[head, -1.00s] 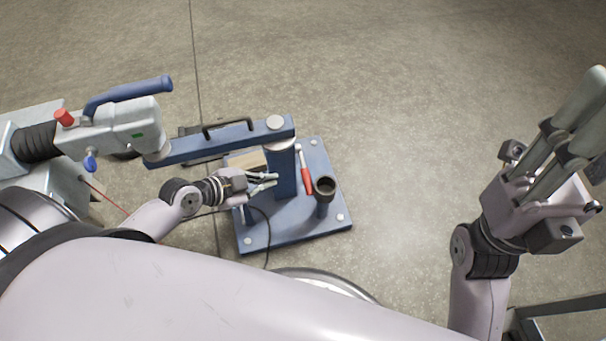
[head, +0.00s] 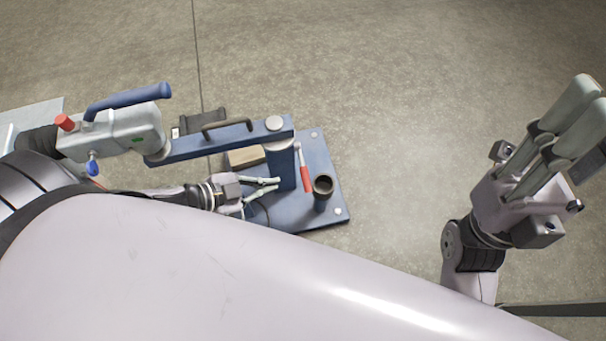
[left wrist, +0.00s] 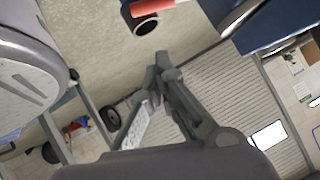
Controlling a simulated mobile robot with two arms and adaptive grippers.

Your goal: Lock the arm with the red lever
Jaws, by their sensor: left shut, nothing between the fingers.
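The red lever (head: 304,172) stands beside the blue post (head: 282,170), its red grip slanting down to the right. A piece of red also shows at the top of the left wrist view (left wrist: 150,8). The blue arm (head: 215,143) runs left from the post's top, under a round silver cap (head: 275,123). My left gripper (head: 279,184) is shut and empty, low on the left side of the post; the post stands between it and the lever. Its closed fingers show in the left wrist view (left wrist: 161,60). My right gripper (head: 590,110) is far right, away from the fixture; its finger gap is unclear.
A dark open cup (head: 323,186) stands right of the lever on the blue base plate (head: 325,217). A tan block (head: 246,157) lies under the arm. A grey device with a blue handle (head: 128,100) and red knob (head: 65,123) is at left. Floor right of the plate is clear.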

